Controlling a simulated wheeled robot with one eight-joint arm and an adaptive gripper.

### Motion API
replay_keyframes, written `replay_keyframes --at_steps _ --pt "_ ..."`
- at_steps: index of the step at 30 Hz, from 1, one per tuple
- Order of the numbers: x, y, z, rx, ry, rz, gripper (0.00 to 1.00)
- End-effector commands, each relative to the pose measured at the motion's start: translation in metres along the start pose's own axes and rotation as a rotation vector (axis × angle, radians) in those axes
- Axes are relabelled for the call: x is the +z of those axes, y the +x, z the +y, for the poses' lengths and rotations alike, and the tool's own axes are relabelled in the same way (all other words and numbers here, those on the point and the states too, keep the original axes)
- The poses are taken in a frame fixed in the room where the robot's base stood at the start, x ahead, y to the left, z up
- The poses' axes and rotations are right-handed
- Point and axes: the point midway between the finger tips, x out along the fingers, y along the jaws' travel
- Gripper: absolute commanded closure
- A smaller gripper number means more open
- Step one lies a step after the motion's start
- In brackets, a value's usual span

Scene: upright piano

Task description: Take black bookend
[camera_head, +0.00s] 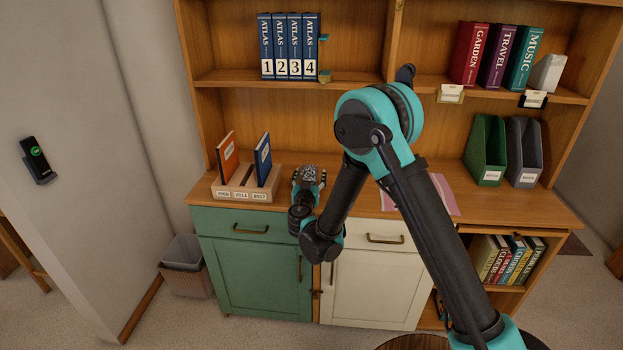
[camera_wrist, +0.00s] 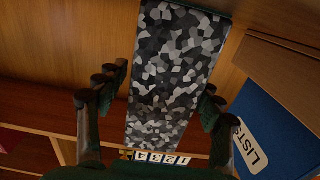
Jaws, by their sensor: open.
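A flat-faced block (camera_wrist: 175,70) with a black, grey and white mosaic pattern fills the middle of the wrist view. It also shows as a small patterned patch (camera_head: 309,171) above the counter in the head view. It is the dark piece nearest my gripper; I cannot tell for sure that it is the black bookend. My gripper (camera_wrist: 163,85) is open, with one finger on each side of the block. Gaps show beside the block, so the fingers do not look closed on it. In the head view my gripper (camera_head: 308,188) is over the counter, right of the wooden book holder.
The wooden holder (camera_head: 229,190) with an orange and a blue book (camera_head: 263,160) stands close at left. Several atlases (camera_head: 289,46) stand on the shelf above. Green (camera_head: 487,150) and grey (camera_head: 524,152) file holders stand at right. A pink sheet (camera_head: 440,194) lies on the counter.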

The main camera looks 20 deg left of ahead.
Motion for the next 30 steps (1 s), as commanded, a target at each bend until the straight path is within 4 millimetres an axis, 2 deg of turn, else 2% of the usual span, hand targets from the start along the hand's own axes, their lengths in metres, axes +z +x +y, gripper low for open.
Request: replay_keyframes --at_steps 2,17,30 --pt "0.0 0.0001 0.0001 0.0 0.0 0.0 0.36" --pt "0.0001 0.0003 0.0001 0.0 0.0 0.0 0.99" --pt "-0.0021 0.0002 0.0001 0.0 -0.001 0.001 1.0"
